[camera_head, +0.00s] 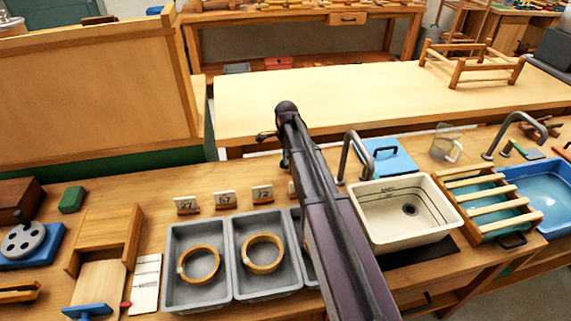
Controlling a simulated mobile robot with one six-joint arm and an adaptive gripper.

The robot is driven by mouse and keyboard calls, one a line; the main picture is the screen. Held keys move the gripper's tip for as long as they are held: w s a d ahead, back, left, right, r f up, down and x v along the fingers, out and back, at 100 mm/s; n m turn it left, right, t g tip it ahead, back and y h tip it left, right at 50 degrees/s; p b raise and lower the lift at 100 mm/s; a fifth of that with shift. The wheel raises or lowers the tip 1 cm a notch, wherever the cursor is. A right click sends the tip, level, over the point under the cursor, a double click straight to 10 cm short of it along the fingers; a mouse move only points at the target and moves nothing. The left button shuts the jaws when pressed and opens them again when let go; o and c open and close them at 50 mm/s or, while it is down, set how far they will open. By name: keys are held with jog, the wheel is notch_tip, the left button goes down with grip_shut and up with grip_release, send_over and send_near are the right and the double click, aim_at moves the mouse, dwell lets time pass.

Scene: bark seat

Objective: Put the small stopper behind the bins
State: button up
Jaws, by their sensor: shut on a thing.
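Grey bins stand in a row on the wooden bench: a left bin (197,291) and a middle bin (268,281), each with a wooden ring inside. A third bin (305,262) is mostly hidden by my arm. My gripper (284,163) shows only as a dark part hanging below my wrist, above the bench behind the bins. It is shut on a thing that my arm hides. I cannot make out the small stopper anywhere.
Number cards (225,199) stand behind the bins, with bare bench behind them. A wooden box (106,238) and a green block (72,199) are at left. Right of my arm are a white sink (402,225), a faucet (352,150) and a blue board (389,157).

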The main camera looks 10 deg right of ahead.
jog(key=shift+f+b, duration=1.1)
jog(key=shift+f, duration=0.3)
jog(key=shift+f, duration=0.1)
jog(key=o, duration=1.2)
notch_tip(320, 180, up, 12)
jog(key=p, duration=1.2)
jog(key=shift+s, duration=0.1)
